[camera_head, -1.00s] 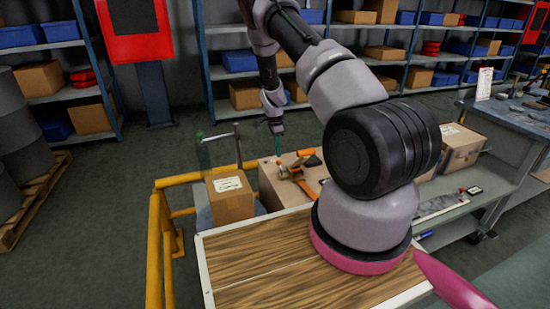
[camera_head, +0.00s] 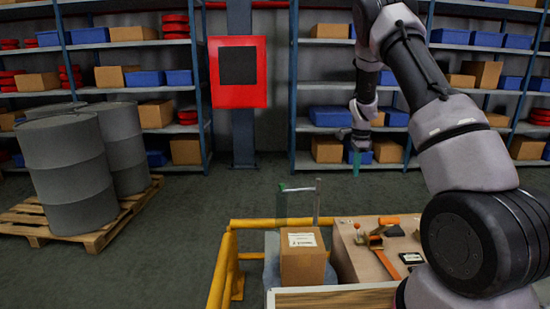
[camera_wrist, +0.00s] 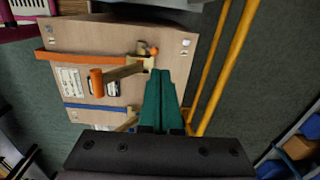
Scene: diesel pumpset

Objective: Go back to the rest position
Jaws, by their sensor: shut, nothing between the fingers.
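My gripper (camera_head: 357,162) hangs from my raised arm in the head view, fingers pointing down, clear of everything around it. In the wrist view its green fingers (camera_wrist: 162,100) lie side by side, shut with nothing between them. Beyond the fingertips is a light wooden board or box top (camera_wrist: 110,60).
A yellow rail (camera_head: 228,262) runs around a cardboard box (camera_head: 302,258). Grey drums (camera_head: 68,175) stand on a pallet at left. Shelves (camera_head: 330,90) and a red panel (camera_head: 238,70) line the back. Open floor lies between.

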